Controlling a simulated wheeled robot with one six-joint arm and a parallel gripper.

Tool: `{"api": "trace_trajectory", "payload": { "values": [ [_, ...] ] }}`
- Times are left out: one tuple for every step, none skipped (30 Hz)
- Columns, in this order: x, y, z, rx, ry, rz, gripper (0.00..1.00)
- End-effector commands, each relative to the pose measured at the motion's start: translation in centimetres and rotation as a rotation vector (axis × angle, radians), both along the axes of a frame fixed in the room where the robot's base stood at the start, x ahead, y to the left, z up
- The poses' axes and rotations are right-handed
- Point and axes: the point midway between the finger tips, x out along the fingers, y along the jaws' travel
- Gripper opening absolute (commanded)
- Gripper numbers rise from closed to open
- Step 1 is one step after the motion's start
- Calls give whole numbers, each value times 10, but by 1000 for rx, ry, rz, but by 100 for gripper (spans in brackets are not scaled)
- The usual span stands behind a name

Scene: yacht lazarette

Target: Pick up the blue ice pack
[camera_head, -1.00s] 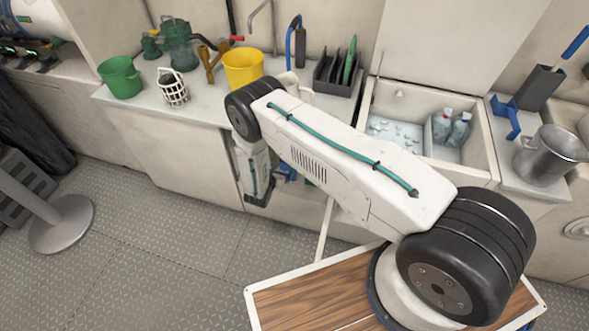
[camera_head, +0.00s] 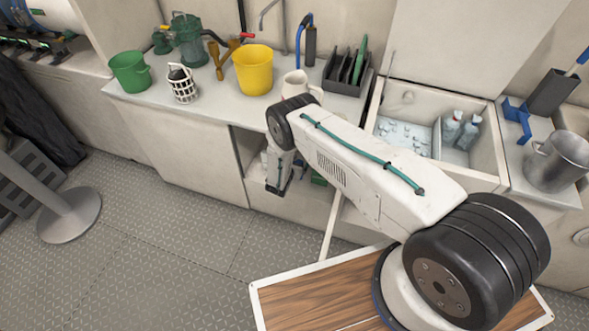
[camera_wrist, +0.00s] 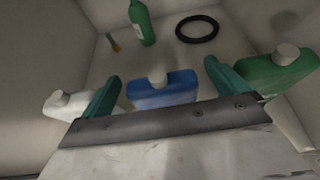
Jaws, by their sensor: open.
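The blue ice pack (camera_wrist: 165,91) is in the wrist view, a blue block with a pale round cap, inside a cabinet. My gripper (camera_wrist: 160,72) is open, with one teal finger to each side of the blue pack. The pack stands between or just beyond the fingers; I cannot tell whether they touch it. Its lower part is hidden behind my gripper's dark bar. In the head view my gripper end (camera_head: 278,186) is at the opening of the cabinet under the counter, and the blue pack cannot be made out.
A white container (camera_wrist: 68,103) lies close left of my fingers and a green container (camera_wrist: 280,68) close right. A green bottle (camera_wrist: 142,22) and a black ring (camera_wrist: 197,28) are farther back. Cabinet walls enclose the space. The counter (camera_head: 215,110) is above.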

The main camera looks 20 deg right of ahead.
Motion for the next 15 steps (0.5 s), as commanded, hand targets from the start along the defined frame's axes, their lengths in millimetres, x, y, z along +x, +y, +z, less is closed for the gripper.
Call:
{"api": "trace_trajectory", "payload": {
  "values": [
    [0, 0, 0, 0, 0, 0, 93],
    [0, 0, 0, 0, 0, 0, 84],
    [0, 0, 0, 0, 0, 0, 73],
    [0, 0, 0, 0, 0, 0, 65],
    [0, 0, 0, 0, 0, 0, 56],
    [0, 0, 0, 0, 0, 0, 45],
    [0, 0, 0, 0, 0, 0, 37],
    [0, 0, 0, 0, 0, 0, 29],
    [0, 0, 1, 0, -1, 0, 25],
    [0, 0, 1, 0, -1, 0, 25],
    [0, 0, 1, 0, -1, 0, 25],
    [0, 0, 1, 0, -1, 0, 25],
    [0, 0, 1, 0, -1, 0, 25],
    [0, 0, 1, 0, -1, 0, 25],
    [0, 0, 1, 0, -1, 0, 25]
  ]
}}
